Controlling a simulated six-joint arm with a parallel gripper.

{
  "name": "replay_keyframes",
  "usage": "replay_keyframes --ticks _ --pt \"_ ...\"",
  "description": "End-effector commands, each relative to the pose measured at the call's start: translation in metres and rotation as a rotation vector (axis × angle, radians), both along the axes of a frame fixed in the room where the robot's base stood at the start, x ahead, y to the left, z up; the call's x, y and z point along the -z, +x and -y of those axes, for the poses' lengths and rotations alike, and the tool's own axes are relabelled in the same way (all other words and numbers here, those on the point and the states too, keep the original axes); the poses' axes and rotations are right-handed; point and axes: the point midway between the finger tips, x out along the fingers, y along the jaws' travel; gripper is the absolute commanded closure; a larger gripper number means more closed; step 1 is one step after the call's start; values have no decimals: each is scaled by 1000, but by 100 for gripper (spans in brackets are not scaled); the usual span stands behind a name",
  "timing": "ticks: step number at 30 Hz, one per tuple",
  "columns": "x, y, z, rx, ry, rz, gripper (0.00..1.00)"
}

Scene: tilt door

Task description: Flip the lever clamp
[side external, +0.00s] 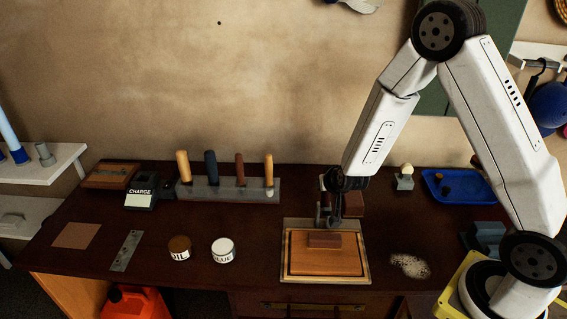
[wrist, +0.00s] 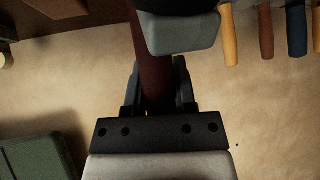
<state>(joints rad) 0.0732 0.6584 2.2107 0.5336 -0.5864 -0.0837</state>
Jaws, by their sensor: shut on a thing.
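My gripper (side external: 329,212) points down just behind the framed wooden door panel (side external: 325,265) on the bench. In the wrist view, a dark red-brown bar (wrist: 150,75), which looks like the clamp's lever, runs lengthwise between the two dark fingers. My gripper is shut on this bar. A dark red-brown block (side external: 352,204) shows right beside the gripper in the side view; I cannot tell whether it is part of the clamp. The clamp's base and pivot are mostly hidden behind my gripper. A small brown block (side external: 324,240) sits on the panel's back part.
A grey rack with several handled tools (side external: 228,190) stands left of the gripper. Two jars (side external: 223,250) stand left of the panel. A blue tray (side external: 457,186) lies at the back right.

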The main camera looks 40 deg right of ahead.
Motion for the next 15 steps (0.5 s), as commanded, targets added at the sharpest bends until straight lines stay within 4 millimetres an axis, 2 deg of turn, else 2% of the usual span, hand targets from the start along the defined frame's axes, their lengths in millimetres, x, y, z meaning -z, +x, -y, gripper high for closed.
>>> replay_keyframes --ticks 15 --pt "5 15 15 2 178 -176 100"
